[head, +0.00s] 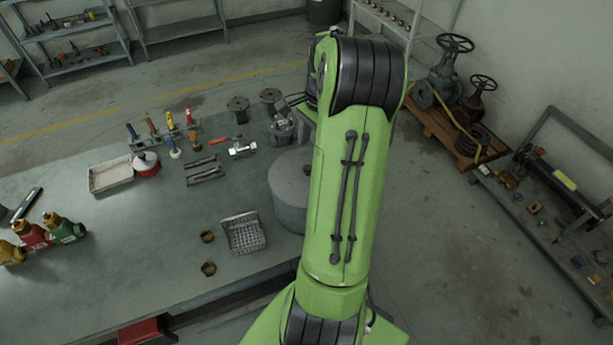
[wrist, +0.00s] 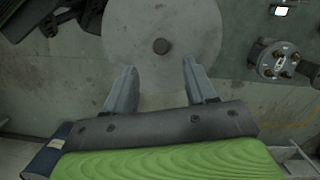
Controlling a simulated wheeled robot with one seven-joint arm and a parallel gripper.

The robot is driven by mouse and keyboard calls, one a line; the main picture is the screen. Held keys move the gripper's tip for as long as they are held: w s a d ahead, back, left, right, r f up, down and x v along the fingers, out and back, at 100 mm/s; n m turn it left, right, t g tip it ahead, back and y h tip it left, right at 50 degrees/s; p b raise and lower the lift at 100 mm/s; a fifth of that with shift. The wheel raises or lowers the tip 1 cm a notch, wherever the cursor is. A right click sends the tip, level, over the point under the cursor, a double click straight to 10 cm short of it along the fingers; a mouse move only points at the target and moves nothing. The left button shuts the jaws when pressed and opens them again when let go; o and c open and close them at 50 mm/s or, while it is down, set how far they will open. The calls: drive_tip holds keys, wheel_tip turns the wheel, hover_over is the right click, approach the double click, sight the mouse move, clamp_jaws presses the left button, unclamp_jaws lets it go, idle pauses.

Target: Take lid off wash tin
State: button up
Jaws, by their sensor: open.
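The wash tin (head: 288,200) is a wide grey drum near the table's right edge, partly hidden behind my arm in the head view. In the wrist view its round grey lid (wrist: 125,35) lies flat and fills the top middle, with a small dark knob (wrist: 161,46) at its centre. My gripper (wrist: 159,68) is open and empty. Its fingers point toward the lid, one on each side of the knob's line, with the knob just beyond the fingertips in the picture. The height gap between fingers and knob is hard to judge. My arm hides the gripper in the head view.
A wire basket (head: 243,232) and two brown rings (head: 208,236) are left of the tin. A valve body (head: 281,127) stands behind it; it also shows at right in the wrist view (wrist: 278,60). Bare table (head: 140,235) lies farther left.

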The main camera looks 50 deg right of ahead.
sight(308, 167)
drive_tip(key=shift+s+f, duration=0.1)
drive_tip(key=shift+f, duration=0.85)
drive_tip(key=f, duration=0.3)
drive_tip(key=a+f, duration=0.1)
drive_tip(key=f, duration=0.1)
drive_tip(key=shift+w+a+b, duration=0.1)
drive_tip(key=shift+w+b, duration=0.25)
drive_tip(key=shift+b, duration=0.05)
drive_tip(key=shift+f, duration=0.4)
drive_tip(key=shift+r, duration=0.1)
clamp_jaws()
